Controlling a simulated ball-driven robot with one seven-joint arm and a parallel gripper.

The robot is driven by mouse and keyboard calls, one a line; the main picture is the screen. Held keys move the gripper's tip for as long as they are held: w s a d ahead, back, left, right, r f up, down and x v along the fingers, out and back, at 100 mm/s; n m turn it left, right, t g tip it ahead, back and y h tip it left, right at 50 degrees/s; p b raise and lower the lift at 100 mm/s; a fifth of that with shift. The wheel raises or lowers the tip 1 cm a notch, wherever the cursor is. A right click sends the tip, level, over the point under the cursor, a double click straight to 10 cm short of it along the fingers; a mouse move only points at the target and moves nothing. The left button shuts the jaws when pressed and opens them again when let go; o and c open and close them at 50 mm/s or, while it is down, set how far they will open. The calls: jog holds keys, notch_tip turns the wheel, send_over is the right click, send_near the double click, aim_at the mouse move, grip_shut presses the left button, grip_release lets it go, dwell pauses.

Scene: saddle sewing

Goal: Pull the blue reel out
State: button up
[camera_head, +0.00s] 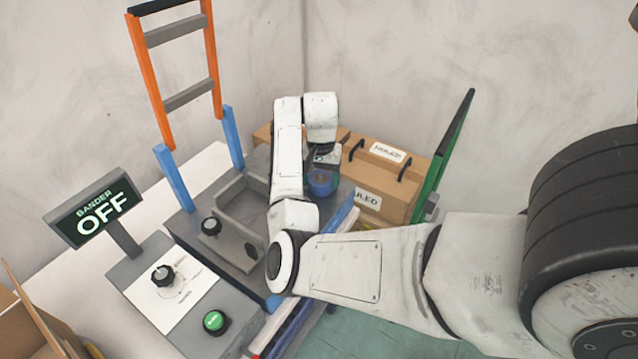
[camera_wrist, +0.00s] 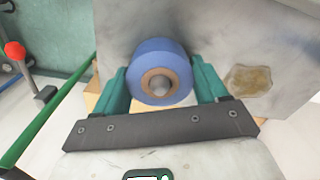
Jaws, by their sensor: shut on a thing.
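The blue reel (camera_wrist: 148,54) shows in the wrist view as a blue roll with a brown core around a grey peg end. It sits against a grey metal face. My gripper (camera_wrist: 162,88) has its teal fingers on both sides of the reel, shut on it. In the head view the reel (camera_head: 321,182) shows below my gripper (camera_head: 322,160), at the right end of the grey machine (camera_head: 345,200). My wrist and arm hide part of the machine there.
A panel reading "BANDER OFF" (camera_head: 97,208) stands at left, above a control box with a black knob (camera_head: 163,275) and green button (camera_head: 214,321). An orange frame (camera_head: 150,75) rises behind. Cardboard boxes (camera_head: 385,180) and a green post (camera_head: 447,145) are to the right of the reel.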

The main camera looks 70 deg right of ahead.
jog(key=shift+r+p, duration=2.25)
jog(key=shift+p, duration=0.1)
jog(key=shift+c, duration=0.3)
jog(key=shift+r+p, duration=0.45)
jog(key=shift+r, duration=0.6)
jog(key=shift+r, duration=1.95)
